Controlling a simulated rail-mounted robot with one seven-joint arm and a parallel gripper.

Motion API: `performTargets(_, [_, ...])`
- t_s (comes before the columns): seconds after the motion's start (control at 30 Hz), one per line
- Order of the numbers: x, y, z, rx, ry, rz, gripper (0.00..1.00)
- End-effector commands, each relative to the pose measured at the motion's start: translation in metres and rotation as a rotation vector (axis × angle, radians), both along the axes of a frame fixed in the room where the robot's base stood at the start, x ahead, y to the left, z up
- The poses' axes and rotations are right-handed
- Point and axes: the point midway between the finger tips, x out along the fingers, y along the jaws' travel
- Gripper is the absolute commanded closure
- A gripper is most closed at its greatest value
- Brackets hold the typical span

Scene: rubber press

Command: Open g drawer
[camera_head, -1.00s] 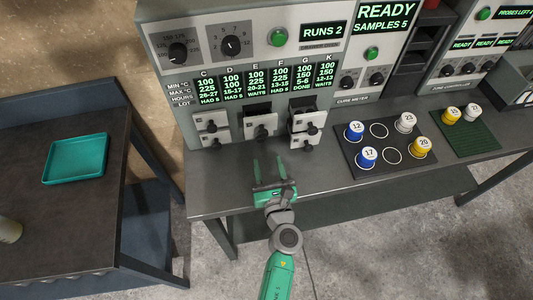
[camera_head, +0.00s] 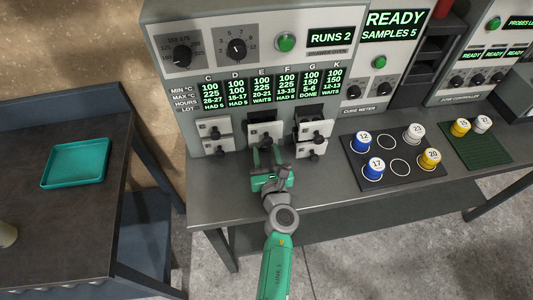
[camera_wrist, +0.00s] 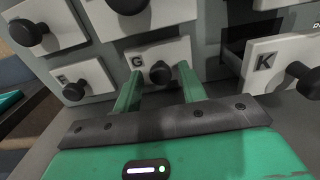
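The G drawer has a pale front (camera_wrist: 145,55) with a dark round knob (camera_wrist: 160,72), in the middle of the wrist view. It looks closed. My gripper (camera_wrist: 158,85) is open, its two green fingers reaching toward this front, one on each side of the knob. I cannot tell whether they touch it. In the head view my gripper (camera_head: 269,152) is at the lower middle drawer of the oven, and its fingers partly hide that drawer front.
The K drawer (camera_wrist: 283,62) is to the right, beside a dark gap. In the head view, the upper right drawer (camera_head: 316,130) stands out. A sample mat (camera_head: 357,172) with numbered pots and a teal tray (camera_head: 75,163) are well aside.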

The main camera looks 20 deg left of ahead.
Motion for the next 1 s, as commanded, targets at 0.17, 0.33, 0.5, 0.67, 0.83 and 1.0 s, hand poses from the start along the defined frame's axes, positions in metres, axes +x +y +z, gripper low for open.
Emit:
performTargets(0.17, [0.0, 0.0, 0.0, 0.0, 0.0, 0.0, 0.95])
performTargets(0.33, [-0.001, -0.001, 0.0, 0.001, 0.001, -0.001, 1.0])
performTargets(0.5, [-0.023, -0.016, 0.003, 0.002, 0.002, -0.003, 1.0])
performTargets(0.67, [-0.035, -0.023, 0.001, 0.002, 0.001, -0.001, 1.0])
performTargets(0.83, [-0.036, -0.023, 0.0, 0.001, 0.001, -0.001, 1.0])
performTargets(1.0, [-0.036, -0.023, 0.0, 0.0, 0.0, 0.0, 0.61])
